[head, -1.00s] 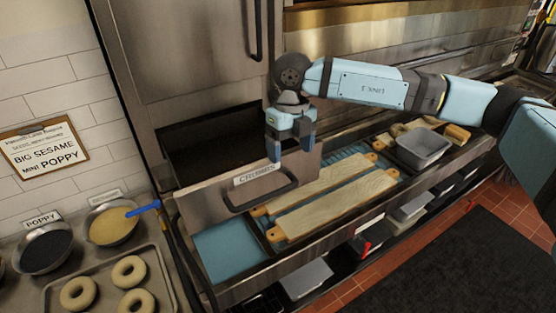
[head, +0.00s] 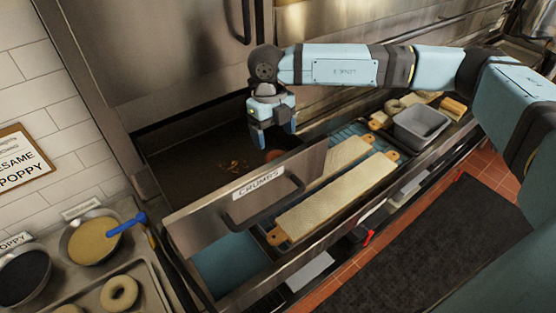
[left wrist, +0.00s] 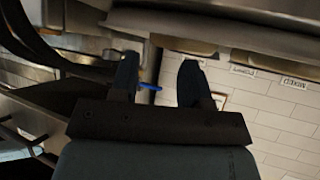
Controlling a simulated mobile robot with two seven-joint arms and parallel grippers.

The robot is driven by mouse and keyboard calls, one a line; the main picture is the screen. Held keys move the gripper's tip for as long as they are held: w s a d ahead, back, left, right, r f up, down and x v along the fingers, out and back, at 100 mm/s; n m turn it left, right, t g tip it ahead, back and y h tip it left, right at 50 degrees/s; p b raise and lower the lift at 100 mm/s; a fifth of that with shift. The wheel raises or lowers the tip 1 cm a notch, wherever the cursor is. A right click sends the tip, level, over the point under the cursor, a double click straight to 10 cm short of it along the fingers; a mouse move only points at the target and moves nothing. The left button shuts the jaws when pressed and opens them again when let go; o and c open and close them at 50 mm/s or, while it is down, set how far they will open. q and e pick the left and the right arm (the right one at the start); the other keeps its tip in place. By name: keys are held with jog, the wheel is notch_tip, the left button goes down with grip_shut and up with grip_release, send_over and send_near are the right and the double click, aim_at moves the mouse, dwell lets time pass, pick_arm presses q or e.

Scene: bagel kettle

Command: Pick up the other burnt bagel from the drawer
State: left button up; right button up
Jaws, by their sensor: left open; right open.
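The drawer labelled CRUMBS (head: 185,222) is pulled open, with a dark interior and orange-brown crumbs (head: 235,165) on its floor. A small reddish-brown rounded shape (head: 273,155) shows just behind the drawer front's top edge. It may be the burnt bagel, but most of it is hidden. My right gripper (head: 272,138) is open, pointing down over the right part of the drawer, its fingertips just above that shape. I cannot tell whether they touch. My left gripper (left wrist: 157,78) is open and empty in the left wrist view, away from the drawer.
A grey metal bin (head: 422,127) stands to the right. At lower left are a tray with pale bagels (head: 119,293), a bowl of sesame (head: 92,240) and a bowl of poppy (head: 25,275).

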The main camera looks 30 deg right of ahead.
aim_at(278, 155)
notch_tip(278, 155, down, 3)
jog(key=shift+w+r, duration=0.1)
jog(key=shift+r, duration=0.05)
jog(key=f, duration=0.1)
jog(key=s+f, duration=0.1)
jog(key=f, duration=0.2)
jog(key=shift+s+d, duration=0.2)
jog(key=shift+s, duration=0.05)
jog(key=shift+w+f, duration=0.1)
jog(key=shift+f, duration=0.3)
jog(key=shift+c, duration=0.4)
jog(key=c, duration=0.5)
jog(key=shift+o, duration=0.2)
jog(key=shift+r, duration=0.1)
